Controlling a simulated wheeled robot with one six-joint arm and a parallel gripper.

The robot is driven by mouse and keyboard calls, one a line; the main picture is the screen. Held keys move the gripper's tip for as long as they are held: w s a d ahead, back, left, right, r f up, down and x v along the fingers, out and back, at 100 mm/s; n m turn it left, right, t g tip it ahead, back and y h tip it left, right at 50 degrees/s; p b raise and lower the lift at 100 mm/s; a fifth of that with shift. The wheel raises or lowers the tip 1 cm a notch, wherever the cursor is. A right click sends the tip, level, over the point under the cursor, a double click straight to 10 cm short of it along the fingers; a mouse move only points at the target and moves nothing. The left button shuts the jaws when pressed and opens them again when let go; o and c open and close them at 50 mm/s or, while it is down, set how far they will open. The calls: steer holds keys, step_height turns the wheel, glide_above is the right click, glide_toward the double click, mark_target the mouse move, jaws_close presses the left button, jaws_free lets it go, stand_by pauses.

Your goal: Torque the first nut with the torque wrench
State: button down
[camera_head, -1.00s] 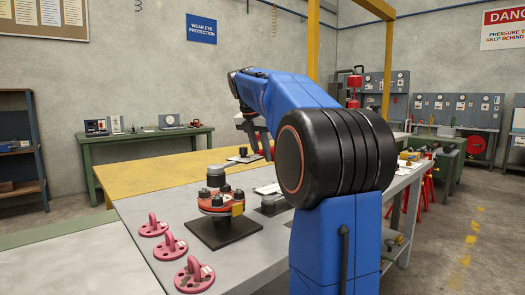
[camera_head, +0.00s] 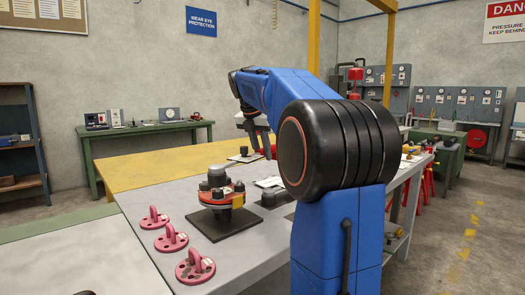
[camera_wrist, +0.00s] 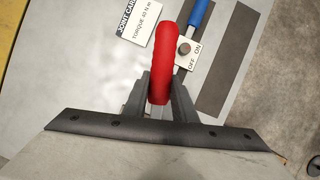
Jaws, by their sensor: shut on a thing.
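The orange-red flanged spool (camera_head: 221,197) stands on a dark square plate (camera_head: 225,222) on the grey bench, with several dark nuts or studs around its top. My gripper (camera_wrist: 160,97) is shut on a red handle (camera_wrist: 161,68) in the wrist view. The handle looks like a wrench grip, but its far end is hidden. My gripper also shows small in the head view (camera_head: 262,143), beyond the spool and partly hidden by my arm. A blue-handled tool (camera_wrist: 197,14) lies beside the red handle in the wrist view. I cannot tell which nut is the first.
A joint card (camera_wrist: 143,22) with a torque value and an OFF/ON label (camera_wrist: 190,57) lie near the handle. Dark strips (camera_wrist: 230,60) lie on the bench. Several pink lifting-eye pieces (camera_head: 171,238) stand at the near left. Bare bench (camera_head: 150,190) lies left of the spool.

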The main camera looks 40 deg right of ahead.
steer(key=shift+f, duration=1.75)
steer(key=shift+s+d+m+g, duration=0.25)
steer(key=shift+s+m, duration=0.35)
steer(key=shift+s, duration=0.6)
steer(key=shift+s+d+m+g, duration=0.2)
steer(key=shift+s+m, duration=0.4)
steer(key=shift+s, duration=0.6)
